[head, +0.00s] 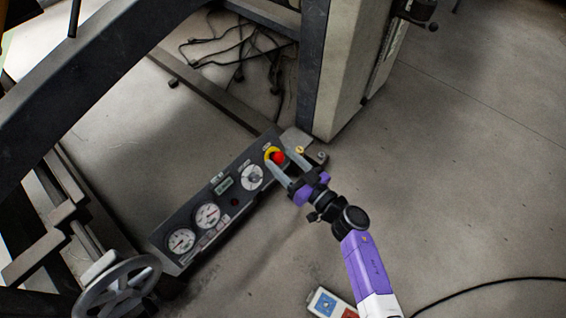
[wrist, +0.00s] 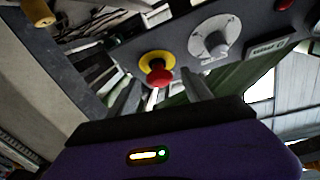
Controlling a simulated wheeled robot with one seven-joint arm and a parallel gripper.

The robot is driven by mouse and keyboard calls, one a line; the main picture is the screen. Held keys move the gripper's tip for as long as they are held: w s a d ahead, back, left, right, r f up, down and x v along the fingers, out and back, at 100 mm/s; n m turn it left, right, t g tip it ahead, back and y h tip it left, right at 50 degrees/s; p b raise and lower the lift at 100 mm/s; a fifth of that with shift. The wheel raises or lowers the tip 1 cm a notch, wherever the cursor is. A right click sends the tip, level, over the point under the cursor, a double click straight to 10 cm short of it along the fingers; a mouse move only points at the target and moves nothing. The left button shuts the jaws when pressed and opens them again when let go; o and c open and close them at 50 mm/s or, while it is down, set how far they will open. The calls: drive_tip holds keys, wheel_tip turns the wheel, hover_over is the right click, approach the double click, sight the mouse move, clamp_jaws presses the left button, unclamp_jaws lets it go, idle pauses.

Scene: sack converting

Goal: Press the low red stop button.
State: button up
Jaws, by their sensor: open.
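The red stop button (head: 278,157) has a yellow collar and sits near the upper right end of a dark control panel (head: 225,222). In the wrist view the red button (wrist: 159,77) shows just beyond the fingertips, roughly between them. My gripper (head: 282,162) is open, with one finger to each side of the button in the head view. I cannot tell whether the fingers touch the panel.
A round selector dial (head: 252,177) sits beside the button, with gauges (head: 207,216) farther along. A handwheel (head: 117,291) is at lower left. A pillar (head: 345,70) stands behind the panel end.

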drive_tip(key=shift+w+a, duration=0.1)
clamp_jaws()
idle(1.4)
